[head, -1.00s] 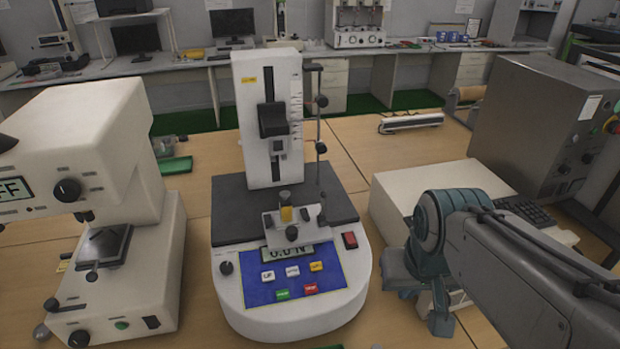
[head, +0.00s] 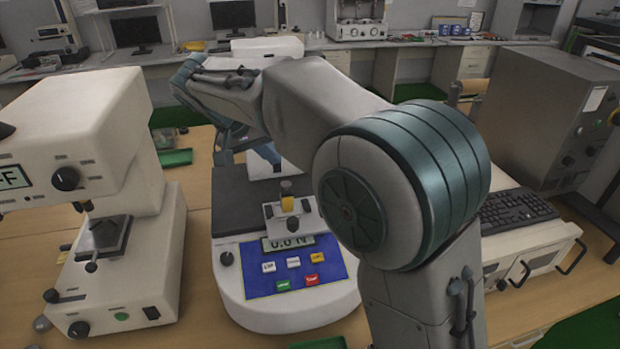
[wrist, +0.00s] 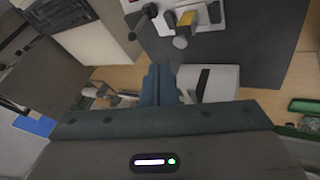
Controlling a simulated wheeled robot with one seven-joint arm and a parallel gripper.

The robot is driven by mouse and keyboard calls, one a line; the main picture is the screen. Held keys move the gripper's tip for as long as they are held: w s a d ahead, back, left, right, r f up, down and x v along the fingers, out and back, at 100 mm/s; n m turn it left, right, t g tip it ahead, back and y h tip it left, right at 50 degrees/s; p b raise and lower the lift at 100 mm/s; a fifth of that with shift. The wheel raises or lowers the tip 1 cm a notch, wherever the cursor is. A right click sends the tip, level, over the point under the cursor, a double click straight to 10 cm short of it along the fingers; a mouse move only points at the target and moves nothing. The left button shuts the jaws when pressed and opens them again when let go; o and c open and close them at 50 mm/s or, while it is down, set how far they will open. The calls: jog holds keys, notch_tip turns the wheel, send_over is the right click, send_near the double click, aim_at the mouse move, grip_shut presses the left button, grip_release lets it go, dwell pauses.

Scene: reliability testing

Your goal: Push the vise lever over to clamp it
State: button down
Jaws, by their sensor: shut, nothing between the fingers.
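The small vise (head: 277,222) sits on the front of the white test stand in the head view, with a yellow piece (head: 287,204) standing in it and dark knobs around it. Which knob ends the lever is not clear. My gripper (wrist: 160,70) is shut and empty, its blue-grey fingertips in the picture just below the vise and apart from it. In the head view my arm largely hides the gripper.
The test stand's dark plate (head: 232,200) and front control panel (head: 290,275) are visible; my arm covers most of its column. A white tester (head: 125,260) stands close on the left. A keyboard (head: 515,210) and grey cabinet (head: 540,120) are on the right.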

dwell(0.3)
jog(key=w+d+f+p, duration=0.2)
jog(key=w+d+f, duration=0.2)
jog(key=d+f, duration=0.3)
notch_tip(320, 180, down, 2)
jog(key=shift+d+f, duration=0.1)
jog(key=shift+d, duration=0.3)
jog(key=shift+w, duration=0.1)
